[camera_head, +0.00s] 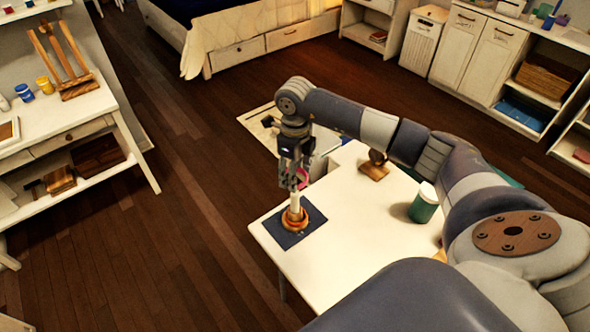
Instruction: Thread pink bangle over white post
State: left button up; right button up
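A white post (294,201) stands upright on a dark blue mat (313,226) at the left end of the white table. Orange-brown rings (294,221) lie around its base. My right gripper (293,186) points down directly above the post, its fingertips close to the post's top. A pink bangle (303,176) shows at the gripper's fingers and appears held between them, mostly hidden by the fingers. I cannot tell whether the bangle is around the post's top or just above it. My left gripper is not in view.
On the white table (345,250), a dark object on a small wooden base (374,166) stands behind, and a green jar with a white lid (424,203) stands right. The table's middle is clear. A side table (60,140) with an easel stands far left.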

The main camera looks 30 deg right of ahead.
jog(key=shift+f+b, duration=1.25)
jog(key=shift+f, duration=0.95)
jog(key=shift+f+b, duration=1.4)
jog(key=shift+f, duration=0.2)
jog(key=o, duration=0.9)
jog(key=shift+o, duration=0.2)
jog(key=shift+r, duration=0.15)
notch_tip(320, 180, up, 12)
jog(key=shift+f, duration=0.25)
